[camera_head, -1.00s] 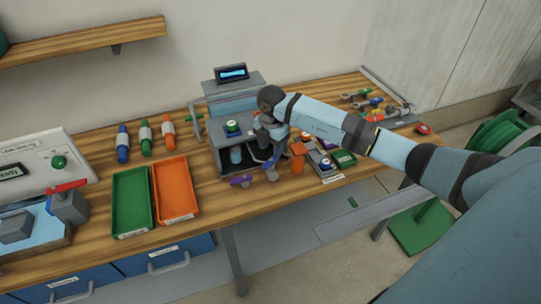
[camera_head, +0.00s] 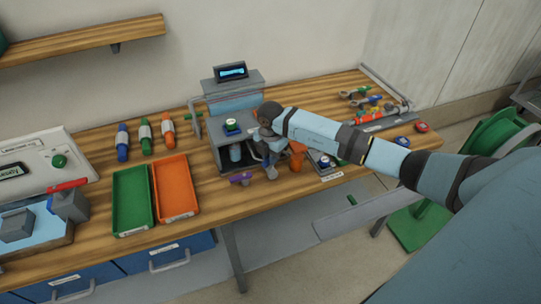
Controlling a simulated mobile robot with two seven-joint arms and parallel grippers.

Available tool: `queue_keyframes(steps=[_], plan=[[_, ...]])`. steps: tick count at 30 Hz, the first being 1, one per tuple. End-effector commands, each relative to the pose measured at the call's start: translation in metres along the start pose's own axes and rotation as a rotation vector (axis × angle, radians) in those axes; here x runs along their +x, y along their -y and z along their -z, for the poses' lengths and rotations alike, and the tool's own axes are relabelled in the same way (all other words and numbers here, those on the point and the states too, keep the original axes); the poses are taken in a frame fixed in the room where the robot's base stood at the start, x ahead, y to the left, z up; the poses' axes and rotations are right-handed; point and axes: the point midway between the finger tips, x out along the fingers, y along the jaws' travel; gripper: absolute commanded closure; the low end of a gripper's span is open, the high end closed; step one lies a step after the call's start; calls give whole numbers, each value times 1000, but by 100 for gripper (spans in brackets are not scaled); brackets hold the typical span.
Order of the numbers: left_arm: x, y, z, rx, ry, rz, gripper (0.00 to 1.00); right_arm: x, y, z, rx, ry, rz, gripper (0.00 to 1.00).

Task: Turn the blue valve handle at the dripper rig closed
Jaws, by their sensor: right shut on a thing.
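The dripper rig (camera_head: 222,155) is a grey box-shaped station with a small lit display (camera_head: 231,72), near the middle of the bench. My right gripper (camera_head: 267,160) is at its right front side, low over the bench, and is shut on the blue valve handle. The gripper and wrist cover most of that handle, so its exact angle cannot be read. A purple handle (camera_head: 240,179) sits just left of the gripper, in front of the rig. My left gripper is out of view.
A green tray (camera_head: 118,201) and an orange tray (camera_head: 176,210) lie left of the rig.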

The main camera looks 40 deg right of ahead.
Motion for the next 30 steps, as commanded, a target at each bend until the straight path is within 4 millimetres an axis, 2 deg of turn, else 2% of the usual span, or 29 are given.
queue_keyframes(steps=[8,30], plan=[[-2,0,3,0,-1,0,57,-1,0,0,53,-1,0,100],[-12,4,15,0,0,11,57,-2,-1,0,491,-1,-1,100]])
